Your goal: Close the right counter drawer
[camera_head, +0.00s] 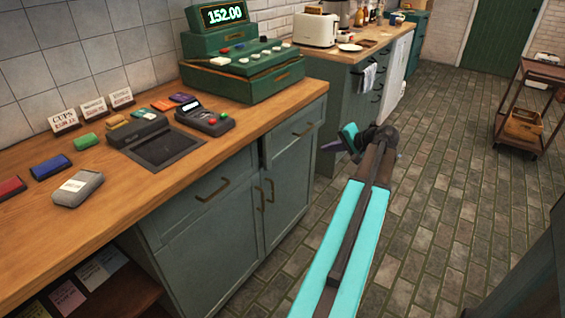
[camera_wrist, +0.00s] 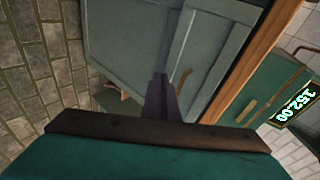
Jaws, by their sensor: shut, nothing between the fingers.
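The right counter drawer (camera_head: 294,136) is a grey-green front with a dark handle (camera_head: 303,128), under the wooden counter top. A dark gap shows at its left edge, and its front seems to stand slightly proud of the cabinet. My gripper (camera_head: 343,141) is shut and empty, out over the floor to the right of the drawer front and apart from it. In the wrist view my shut fingers (camera_wrist: 161,98) point toward the grey-green cabinet front (camera_wrist: 135,45), which looks tilted. Contact cannot be told there.
The left drawer (camera_head: 206,195) looks flush. Cabinet doors (camera_head: 285,195) below are shut. A green cash register (camera_head: 245,85) and card terminal (camera_head: 205,119) stand on the counter top (camera_head: 110,200). A trolley (camera_head: 530,105) stands at the right. The tiled floor (camera_head: 430,180) between is clear.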

